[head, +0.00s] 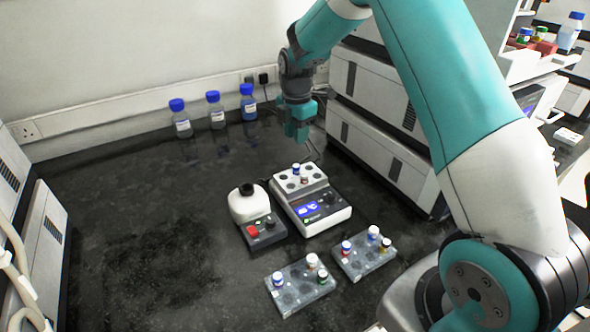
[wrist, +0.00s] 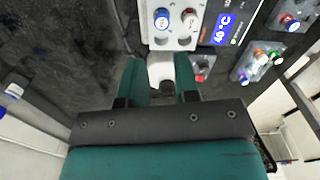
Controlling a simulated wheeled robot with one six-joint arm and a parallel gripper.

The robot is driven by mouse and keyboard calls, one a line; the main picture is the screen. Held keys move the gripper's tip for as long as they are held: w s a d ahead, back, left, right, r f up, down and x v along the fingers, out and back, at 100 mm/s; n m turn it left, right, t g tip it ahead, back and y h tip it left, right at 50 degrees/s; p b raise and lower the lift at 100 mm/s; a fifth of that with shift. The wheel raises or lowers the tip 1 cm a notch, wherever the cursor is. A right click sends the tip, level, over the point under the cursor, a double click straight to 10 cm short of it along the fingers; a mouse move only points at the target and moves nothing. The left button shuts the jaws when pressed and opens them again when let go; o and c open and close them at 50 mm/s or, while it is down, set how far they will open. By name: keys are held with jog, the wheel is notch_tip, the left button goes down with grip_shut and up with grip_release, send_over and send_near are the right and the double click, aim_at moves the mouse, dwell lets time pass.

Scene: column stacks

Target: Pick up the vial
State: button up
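Several small capped vials are in view, and the task does not say which one is meant. A blue-capped vial (head: 296,168) stands in the white block of the heater (head: 325,218); it also shows in the wrist view (wrist: 161,19). A second vial (wrist: 189,18) with a white, red-marked top stands beside it. More vials stand in the clear left rack (head: 303,297) and the clear right rack (head: 364,262). My gripper (head: 300,138) hangs above and behind the heater. In the wrist view its two teal fingers (wrist: 158,82) are apart, with nothing held between them.
A white mixer (head: 248,204) stands left of the heater. Blue-capped bottles (head: 214,112) line the back wall. Stacked white instruments (head: 385,125) stand close at the right of my gripper. The dark bench (head: 150,220) is clear at the left.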

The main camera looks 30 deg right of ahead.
aim_at(297, 166)
notch_tip(297, 166, down, 11)
jog(key=shift+s+r+p, duration=0.1)
jog(key=shift+r+p, duration=0.1)
jog(key=shift+p, duration=0.85)
grip_shut()
